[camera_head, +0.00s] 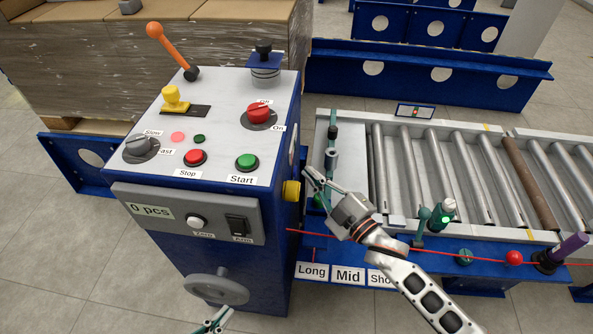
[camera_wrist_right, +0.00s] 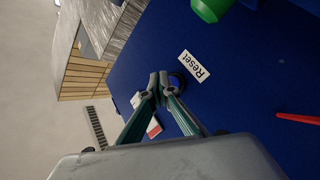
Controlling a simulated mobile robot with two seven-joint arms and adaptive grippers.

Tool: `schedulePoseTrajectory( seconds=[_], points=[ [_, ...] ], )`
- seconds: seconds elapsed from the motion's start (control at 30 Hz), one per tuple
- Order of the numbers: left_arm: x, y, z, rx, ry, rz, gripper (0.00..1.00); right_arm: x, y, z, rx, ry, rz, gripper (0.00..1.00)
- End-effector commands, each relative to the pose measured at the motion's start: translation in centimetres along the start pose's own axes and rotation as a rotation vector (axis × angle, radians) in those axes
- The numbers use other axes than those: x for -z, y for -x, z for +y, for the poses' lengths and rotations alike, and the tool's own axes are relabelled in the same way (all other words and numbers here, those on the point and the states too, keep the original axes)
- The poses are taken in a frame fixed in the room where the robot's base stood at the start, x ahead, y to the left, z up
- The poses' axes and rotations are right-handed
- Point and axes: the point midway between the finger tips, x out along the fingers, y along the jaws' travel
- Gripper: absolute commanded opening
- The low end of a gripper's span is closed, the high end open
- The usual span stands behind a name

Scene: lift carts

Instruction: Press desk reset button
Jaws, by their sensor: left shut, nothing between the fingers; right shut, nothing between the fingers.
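The desk (camera_head: 215,110) is a blue cabinet with a grey sloped top carrying labelled controls. In the right wrist view, a dark blue round button (camera_wrist_right: 177,82) sits on a blue surface beside a white "Reset" label (camera_wrist_right: 194,66). My right gripper (camera_wrist_right: 160,82) is shut and empty, its fingertips over the button and hiding part of it; I cannot tell whether they touch. In the head view my right gripper (camera_head: 317,186) is by the desk's right side, and the reset button is not visible there. My left gripper (camera_head: 214,323) is shut and empty, only partly showing at the bottom edge.
The desk top holds a red Stop button (camera_head: 195,157), a green Start button (camera_head: 246,162) and an orange lever (camera_head: 165,42). A yellow knob (camera_head: 291,191) sticks out of its right side. A roller conveyor (camera_head: 455,175) with small posts stands at the right.

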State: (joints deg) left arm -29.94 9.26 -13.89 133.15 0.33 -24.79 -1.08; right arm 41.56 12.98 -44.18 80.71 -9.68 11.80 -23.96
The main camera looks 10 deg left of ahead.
Motion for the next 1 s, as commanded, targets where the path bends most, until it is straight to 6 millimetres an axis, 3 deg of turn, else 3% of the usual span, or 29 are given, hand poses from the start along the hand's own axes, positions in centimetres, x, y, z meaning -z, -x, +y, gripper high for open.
schedulePoseTrajectory(
  seconds=[1.0],
  points=[
    [0.18,0.02,-0.02,0.0,-0.001,0.003,0.0,0.59,-0.83,-0.6,0.0,0.0,0.0,0.0]
  ],
)
